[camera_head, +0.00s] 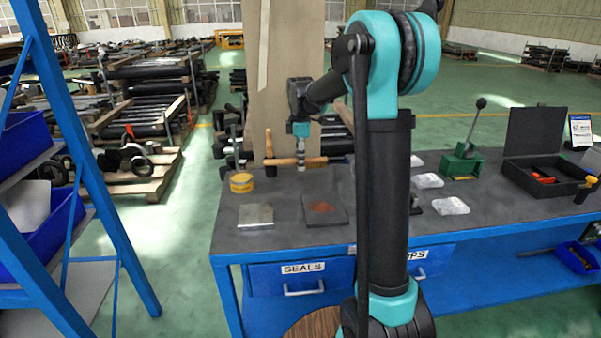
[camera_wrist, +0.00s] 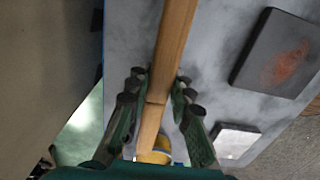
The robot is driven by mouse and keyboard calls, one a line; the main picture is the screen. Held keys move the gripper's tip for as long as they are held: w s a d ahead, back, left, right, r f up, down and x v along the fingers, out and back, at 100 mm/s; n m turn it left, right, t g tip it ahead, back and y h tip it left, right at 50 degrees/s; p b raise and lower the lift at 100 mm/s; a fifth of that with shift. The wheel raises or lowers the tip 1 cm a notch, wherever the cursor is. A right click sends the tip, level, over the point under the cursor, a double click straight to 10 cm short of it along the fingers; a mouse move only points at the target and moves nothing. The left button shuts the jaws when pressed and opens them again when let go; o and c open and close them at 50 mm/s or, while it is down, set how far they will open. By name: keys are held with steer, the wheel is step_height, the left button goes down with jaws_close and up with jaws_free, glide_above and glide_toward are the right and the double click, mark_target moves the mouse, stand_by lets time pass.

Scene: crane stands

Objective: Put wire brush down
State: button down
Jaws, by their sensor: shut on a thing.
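The wire brush shows as a light wooden handle (camera_head: 284,162) lying roughly level across my gripper (camera_head: 301,165) near the bench's back edge. In the wrist view the handle (camera_wrist: 171,45) runs from the top edge down between both fingers of my gripper (camera_wrist: 158,95), which is shut on it. Its bristles are not clearly seen. In the head view the handle is at the height of the bench's back edge; I cannot tell whether it touches anything. The grey bench top (camera_head: 285,232) lies below.
A yellow tin (camera_head: 241,183) stands left of my gripper. A silver plate (camera_head: 256,215) and a dark plate with a rusty patch (camera_head: 323,209) lie in front. An upright wooden stick (camera_head: 269,146) is close behind the handle's left end. A green lever press (camera_head: 462,162) and an open black case (camera_head: 540,165) are right.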

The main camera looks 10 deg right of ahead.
mark_target(301, 179)
steer(key=shift+f, duration=2.2)
steer(key=c, duration=1.3)
jaws_free()
steer(key=shift+f, duration=0.15)
steer(key=shift+c, duration=0.2)
step_height(301, 179, up, 12)
steer(key=shift+r, duration=0.2)
